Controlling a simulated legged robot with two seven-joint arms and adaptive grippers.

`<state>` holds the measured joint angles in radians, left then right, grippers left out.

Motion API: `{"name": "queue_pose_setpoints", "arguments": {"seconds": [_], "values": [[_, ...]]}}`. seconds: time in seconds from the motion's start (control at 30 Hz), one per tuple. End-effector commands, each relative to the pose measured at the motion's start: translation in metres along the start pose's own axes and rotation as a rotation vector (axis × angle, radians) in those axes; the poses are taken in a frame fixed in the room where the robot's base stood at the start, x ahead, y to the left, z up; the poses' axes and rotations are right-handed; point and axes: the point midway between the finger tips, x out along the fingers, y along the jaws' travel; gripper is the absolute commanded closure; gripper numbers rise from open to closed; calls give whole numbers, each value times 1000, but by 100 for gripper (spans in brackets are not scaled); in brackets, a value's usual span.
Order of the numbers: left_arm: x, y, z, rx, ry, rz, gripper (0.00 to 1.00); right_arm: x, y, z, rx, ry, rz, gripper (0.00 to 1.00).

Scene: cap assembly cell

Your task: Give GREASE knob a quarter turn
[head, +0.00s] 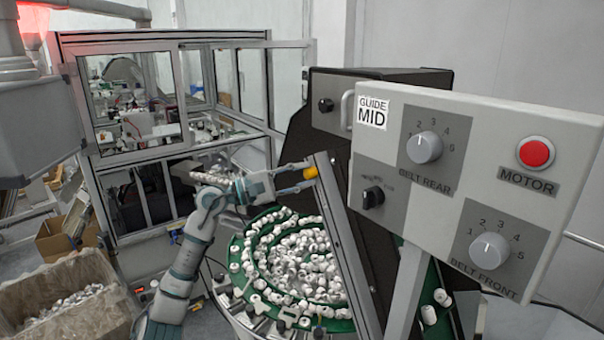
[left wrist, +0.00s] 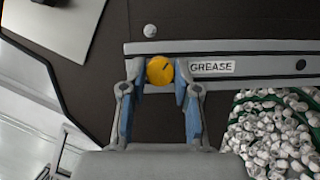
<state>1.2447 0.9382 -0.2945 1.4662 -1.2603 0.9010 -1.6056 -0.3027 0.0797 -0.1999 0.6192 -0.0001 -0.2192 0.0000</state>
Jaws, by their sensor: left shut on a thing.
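The GREASE knob is a small yellow round knob (left wrist: 160,70) with a dark mark on its face, on a grey metal rail. The label GREASE (left wrist: 212,67) is beside it on the right in the left wrist view. In the head view the yellow knob (head: 311,173) shows at the edge of the upright rail. My left gripper (left wrist: 159,80) is shut on the knob, one finger on each side; it also shows in the head view (head: 302,178). My right gripper is not in view.
A control panel (head: 392,230) with BELT REAR and BELT FRONT dials and a red MOTOR button (head: 535,153) stands to the right. A green bowl (head: 237,268) full of white caps lies below my left gripper. A glass-walled machine frame (head: 160,38) stands behind.

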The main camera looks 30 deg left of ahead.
Motion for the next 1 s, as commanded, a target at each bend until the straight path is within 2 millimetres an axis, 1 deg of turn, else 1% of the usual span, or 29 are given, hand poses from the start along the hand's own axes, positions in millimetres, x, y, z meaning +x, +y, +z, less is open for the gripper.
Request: {"name": "queue_pose_setpoints", "arguments": {"seconds": [0.1,0.4,0.63,1.0], "values": [[2,-2,-2,71,5,-43,100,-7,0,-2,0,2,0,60],[2,-3,-3,194,4,-95,100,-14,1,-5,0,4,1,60],[1,-4,-4,226,5,-109,100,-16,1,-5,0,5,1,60],[1,-5,-4,228,6,-112,100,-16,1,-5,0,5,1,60]]}}
